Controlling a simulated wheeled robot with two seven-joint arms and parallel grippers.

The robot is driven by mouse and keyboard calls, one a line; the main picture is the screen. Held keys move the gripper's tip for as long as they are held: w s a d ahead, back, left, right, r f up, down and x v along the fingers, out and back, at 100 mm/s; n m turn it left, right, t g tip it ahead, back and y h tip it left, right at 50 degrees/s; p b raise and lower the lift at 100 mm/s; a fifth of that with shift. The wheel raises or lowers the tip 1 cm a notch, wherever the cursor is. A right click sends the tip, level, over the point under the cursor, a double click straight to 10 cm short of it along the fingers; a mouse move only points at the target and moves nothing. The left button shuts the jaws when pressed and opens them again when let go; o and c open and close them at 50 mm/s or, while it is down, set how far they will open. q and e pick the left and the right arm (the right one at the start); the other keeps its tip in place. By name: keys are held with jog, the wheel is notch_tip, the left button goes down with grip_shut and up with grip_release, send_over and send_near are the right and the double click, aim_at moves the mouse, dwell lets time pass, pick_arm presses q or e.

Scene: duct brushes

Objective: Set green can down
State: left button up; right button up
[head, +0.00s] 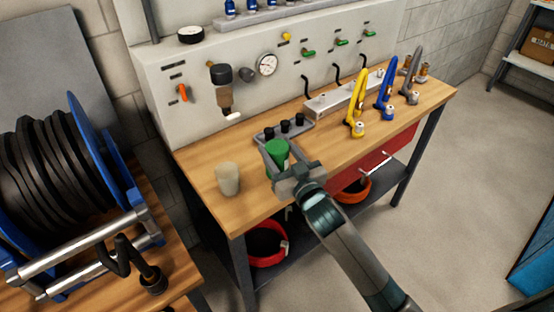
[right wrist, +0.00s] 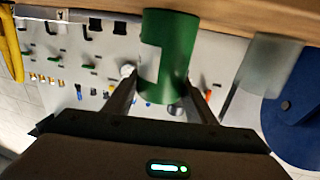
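The green can (head: 277,150) is upright over the front part of the wooden workbench, to the right of a translucent cup (head: 228,179). My right gripper (head: 279,160) reaches it from the front, with one finger on each side. In the right wrist view the green can (right wrist: 170,50) sits between the two fingers (right wrist: 162,88), which appear to press on its sides; a pale label patch shows on it. That view is upside down, and the can's base is close to the wood; I cannot tell whether it touches. My left gripper is out of view.
The workbench (head: 210,162) has a grey tray with black fittings (head: 268,135) just behind the can. Yellow (head: 355,110) and blue (head: 385,92) clamp-like tools stand to the right. A hose reel (head: 60,190) is at the left. Bare wood lies right of the can.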

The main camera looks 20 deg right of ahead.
jog(key=shift+r, duration=0.1)
jog(key=shift+c, duration=1.1)
jog(key=shift+r, duration=0.5)
jog(key=r, duration=0.3)
jog(key=shift+d+r+b, duration=0.2)
jog(key=shift+d+b, duration=0.05)
jog(key=shift+b, duration=0.1)
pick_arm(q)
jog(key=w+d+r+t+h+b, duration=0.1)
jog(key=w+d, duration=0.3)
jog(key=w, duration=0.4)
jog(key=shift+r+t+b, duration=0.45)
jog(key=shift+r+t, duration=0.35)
pick_arm(e)
jog(key=w+d+r, duration=0.1)
jog(key=d+r, duration=0.5)
jog(key=d, duration=0.5)
jog(key=shift+w+r, duration=0.3)
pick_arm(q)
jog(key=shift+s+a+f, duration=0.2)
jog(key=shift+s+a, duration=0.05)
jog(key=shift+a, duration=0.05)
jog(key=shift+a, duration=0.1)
pick_arm(e)
jog(key=shift+f, duration=0.1)
